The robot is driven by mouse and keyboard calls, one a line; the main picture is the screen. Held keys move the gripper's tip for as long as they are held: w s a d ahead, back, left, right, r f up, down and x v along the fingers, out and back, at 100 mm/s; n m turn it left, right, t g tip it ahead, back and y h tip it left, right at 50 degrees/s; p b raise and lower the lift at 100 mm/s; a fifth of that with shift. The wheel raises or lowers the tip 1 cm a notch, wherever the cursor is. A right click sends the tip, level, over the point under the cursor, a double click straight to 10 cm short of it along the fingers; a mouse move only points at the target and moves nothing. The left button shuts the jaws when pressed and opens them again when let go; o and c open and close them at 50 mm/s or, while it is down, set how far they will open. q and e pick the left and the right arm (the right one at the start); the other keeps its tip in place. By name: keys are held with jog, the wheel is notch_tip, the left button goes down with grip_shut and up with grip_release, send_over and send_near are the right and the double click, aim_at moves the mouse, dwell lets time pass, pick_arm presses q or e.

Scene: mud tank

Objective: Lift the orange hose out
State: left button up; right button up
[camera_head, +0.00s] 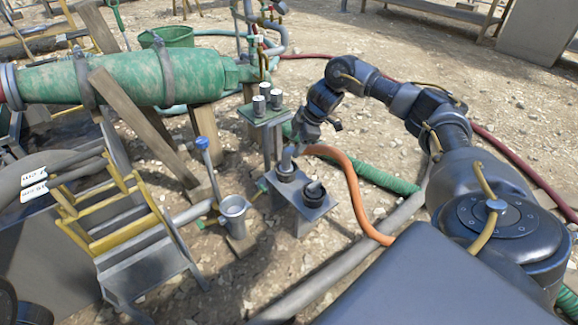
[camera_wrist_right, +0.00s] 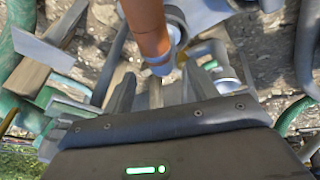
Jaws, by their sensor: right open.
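The orange hose (camera_head: 352,186) rises from the ground and arches left toward a grey fitting (camera_head: 286,168) on a small metal stand. In the right wrist view the orange hose (camera_wrist_right: 146,28) comes down from the top, with its grey-ringed end just beyond the fingertips. My right gripper (camera_head: 302,138) is above the fitting, close to the hose end. In the wrist view its fingers (camera_wrist_right: 160,88) are apart, with no hose clearly between them. Whether a finger touches the hose I cannot tell. My left gripper is out of view.
A second dark port (camera_head: 314,192) stands beside the fitting. A post with several metal cups (camera_head: 262,104) rises just behind. A metal cup (camera_head: 234,210) and a blue-topped lever (camera_head: 206,158) stand left. A green corrugated hose (camera_head: 385,179) lies behind the orange one.

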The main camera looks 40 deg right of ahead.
aim_at(292, 148)
jog(key=b+x, duration=0.2)
jog(key=x, duration=0.1)
jog(key=shift+a+f, duration=0.15)
jog(key=shift+f, duration=0.15)
grip_shut()
jog(key=shift+r, duration=0.1)
